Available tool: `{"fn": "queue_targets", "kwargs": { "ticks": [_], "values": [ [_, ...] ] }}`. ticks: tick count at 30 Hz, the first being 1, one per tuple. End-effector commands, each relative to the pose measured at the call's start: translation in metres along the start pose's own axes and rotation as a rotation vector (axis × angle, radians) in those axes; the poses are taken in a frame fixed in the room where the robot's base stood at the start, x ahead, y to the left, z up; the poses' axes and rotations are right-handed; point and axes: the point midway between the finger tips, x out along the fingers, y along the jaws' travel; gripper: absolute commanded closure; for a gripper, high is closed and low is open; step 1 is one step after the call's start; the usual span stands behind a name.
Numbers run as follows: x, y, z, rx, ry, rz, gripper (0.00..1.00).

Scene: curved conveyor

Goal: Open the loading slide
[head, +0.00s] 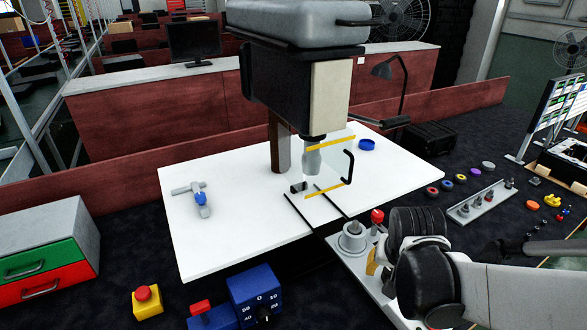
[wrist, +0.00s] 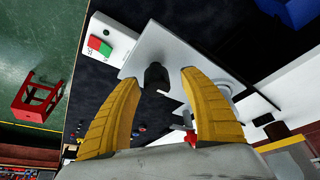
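The loading slide (head: 345,244) is a pale grey metal plate in front of the white table. Two dark rails run from it back toward the press. It carries a round grey fixture (head: 353,236) and a red-topped knob (head: 377,217). My gripper (head: 372,262) is at the slide's right side, mostly hidden by my arm. In the wrist view its two yellow fingers (wrist: 160,79) are open and apart. A black handle (wrist: 156,76) on the plate (wrist: 190,45) shows between the fingertips. I cannot tell whether the fingers touch it.
The press (head: 300,85) with its yellow-edged clear guard (head: 330,168) stands over the table (head: 235,235). A blue control box (head: 255,295) and a yellow button box (head: 146,302) stand in front. A grey tray with parts (head: 480,204) is at right.

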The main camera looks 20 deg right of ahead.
Motion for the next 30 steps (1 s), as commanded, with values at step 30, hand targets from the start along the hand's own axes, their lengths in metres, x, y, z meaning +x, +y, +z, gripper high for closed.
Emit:
{"fn": "queue_targets", "kwargs": {
  "ticks": [30],
  "values": [
    [-0.102, 0.0, 0.0, -0.001, 0.001, 0.0, 0.49]
  ]
}}
